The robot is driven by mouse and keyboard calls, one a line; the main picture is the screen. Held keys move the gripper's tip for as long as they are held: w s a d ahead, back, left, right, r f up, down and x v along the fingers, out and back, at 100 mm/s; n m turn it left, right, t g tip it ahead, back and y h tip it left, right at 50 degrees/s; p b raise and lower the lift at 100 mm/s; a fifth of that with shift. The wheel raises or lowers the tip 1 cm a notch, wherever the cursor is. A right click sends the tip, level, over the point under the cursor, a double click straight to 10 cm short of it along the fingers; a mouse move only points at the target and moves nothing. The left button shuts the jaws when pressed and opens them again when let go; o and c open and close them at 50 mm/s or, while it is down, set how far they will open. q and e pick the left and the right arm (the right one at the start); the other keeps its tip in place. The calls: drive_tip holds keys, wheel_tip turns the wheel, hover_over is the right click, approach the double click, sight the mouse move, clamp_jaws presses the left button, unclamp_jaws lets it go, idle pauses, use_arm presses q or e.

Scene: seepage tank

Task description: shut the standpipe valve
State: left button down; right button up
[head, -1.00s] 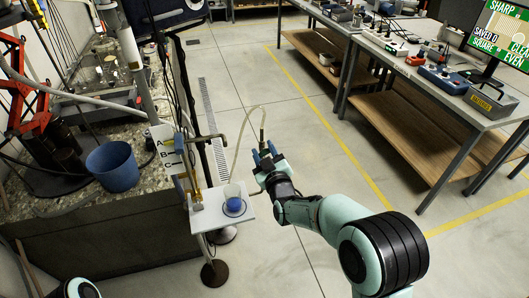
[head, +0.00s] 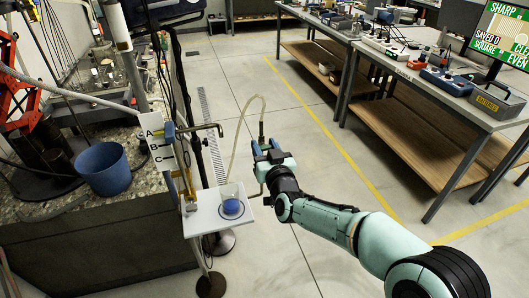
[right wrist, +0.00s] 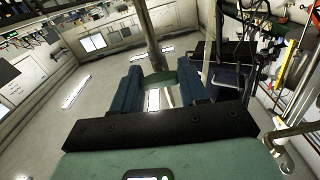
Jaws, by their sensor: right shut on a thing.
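A white plate (head: 157,153) lettered A, B, C stands upright at the tank's near right edge. A blue part (head: 169,131) and a dark pipe with a bent spout (head: 205,127) are beside it; I cannot tell which piece is the valve handle or its position. A pale flexible tube (head: 236,135) arches from near the beaker to a dark end fitting (head: 262,128). My right gripper (head: 267,147) is shut on that fitting and holds it upright, right of the stand. Its blue fingers also show in the right wrist view (right wrist: 163,90). My left gripper is out of view.
A small white shelf (head: 203,222) carries a beaker with blue contents (head: 231,202). A blue bucket (head: 103,170) stands on the gravel-topped tank at left. A workbench (head: 430,82) with instruments runs along the right. The floor between is clear.

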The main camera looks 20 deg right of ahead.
drive_tip(key=shift+r, duration=0.1)
drive_tip(key=shift+d+r, duration=0.1)
drive_tip(key=shift+r, duration=0.15)
idle(1.3)
drive_tip(key=o, duration=1)
drive_tip(key=shift+o, duration=0.2)
drive_tip(key=shift+f, duration=0.15)
drive_tip(key=shift+s, duration=0.2)
drive_tip(key=s, duration=1.3)
drive_tip(key=shift+d, duration=0.15)
